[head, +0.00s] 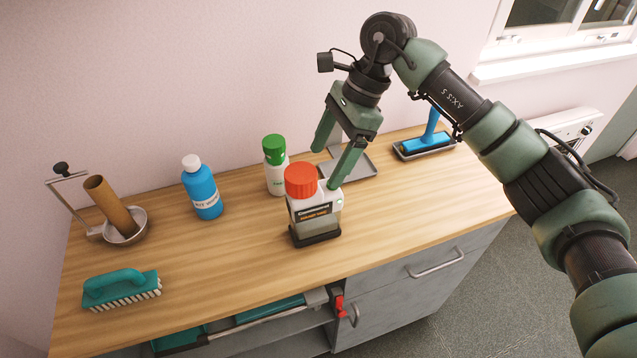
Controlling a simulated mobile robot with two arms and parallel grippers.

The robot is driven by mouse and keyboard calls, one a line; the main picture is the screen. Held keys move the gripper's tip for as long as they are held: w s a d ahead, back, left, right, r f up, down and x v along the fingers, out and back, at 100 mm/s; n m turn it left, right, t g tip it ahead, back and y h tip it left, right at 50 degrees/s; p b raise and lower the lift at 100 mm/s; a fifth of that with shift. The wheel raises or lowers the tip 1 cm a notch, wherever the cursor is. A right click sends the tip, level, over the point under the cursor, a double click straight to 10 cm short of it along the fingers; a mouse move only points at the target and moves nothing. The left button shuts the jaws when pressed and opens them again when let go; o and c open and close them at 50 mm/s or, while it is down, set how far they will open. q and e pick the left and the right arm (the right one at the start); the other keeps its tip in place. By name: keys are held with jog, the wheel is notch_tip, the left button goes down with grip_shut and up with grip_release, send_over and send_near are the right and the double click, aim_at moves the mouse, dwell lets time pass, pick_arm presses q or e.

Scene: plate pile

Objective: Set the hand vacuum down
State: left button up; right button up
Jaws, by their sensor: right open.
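I cannot make out anything that is clearly a hand vacuum in the head view. My right gripper (326,167) comes down from the upper right over the wooden counter (235,265). It is open, its two fingers are apart, and nothing shows between them. Its nearer fingertip overlaps the upper right of a clear and white container with a red cap (301,180). I cannot tell whether they touch. The container stands upright on a black base. My left gripper is not in view.
A green-capped white bottle (276,176), a blue bottle (203,190), a cardboard tube (108,204) in a metal dish and a teal brush (121,287) stand to the left. A grey tray (362,166) lies behind the gripper. A blue tool (427,142) rests at the back right.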

jog(key=shift+b+v, duration=0.45)
jog(key=shift+v, duration=1.6)
